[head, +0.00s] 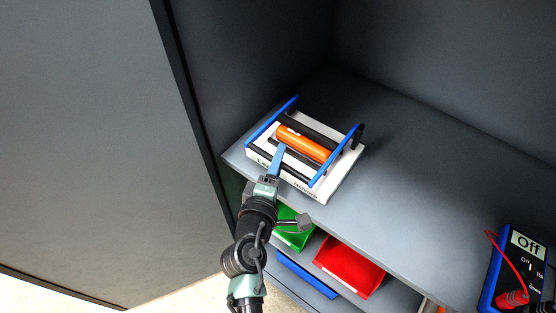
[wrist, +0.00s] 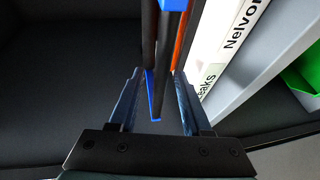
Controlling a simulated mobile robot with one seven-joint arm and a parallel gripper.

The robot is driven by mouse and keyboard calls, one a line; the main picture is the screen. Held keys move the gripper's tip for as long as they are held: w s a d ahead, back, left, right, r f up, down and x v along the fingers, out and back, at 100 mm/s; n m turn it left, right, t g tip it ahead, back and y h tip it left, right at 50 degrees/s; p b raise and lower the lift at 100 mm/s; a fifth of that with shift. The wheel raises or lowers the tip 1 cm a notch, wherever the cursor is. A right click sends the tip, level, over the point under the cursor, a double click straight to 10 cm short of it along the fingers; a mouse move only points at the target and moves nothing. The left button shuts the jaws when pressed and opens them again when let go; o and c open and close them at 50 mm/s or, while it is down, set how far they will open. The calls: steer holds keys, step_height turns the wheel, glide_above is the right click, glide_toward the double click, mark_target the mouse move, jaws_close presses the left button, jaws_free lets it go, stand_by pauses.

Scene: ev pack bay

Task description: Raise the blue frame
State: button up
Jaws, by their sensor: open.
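The blue frame (head: 334,158) has blue side bars joined by black rods. It sits at a white box with black lettering (head: 332,190) on the grey shelf, around or on top of it; I cannot tell which. An orange cylinder (head: 305,142) lies between the side bars. My gripper (head: 280,150) is over the near side of the frame. In the wrist view my gripper (wrist: 158,76) is open, and part of the blue frame (wrist: 156,100) with a black rod shows between the fingers. I cannot tell whether the fingers touch it.
The grey shelf (head: 420,190) is clear to the right of the box. Dark cabinet walls stand behind and left. Below are a green bin (head: 292,238), a red bin (head: 348,266) and a blue bin (head: 305,276). A blue meter reading "Off" (head: 512,270) is at the lower right.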

steer(key=shift+c, duration=0.2)
jaws_close()
stand_by(1.1)
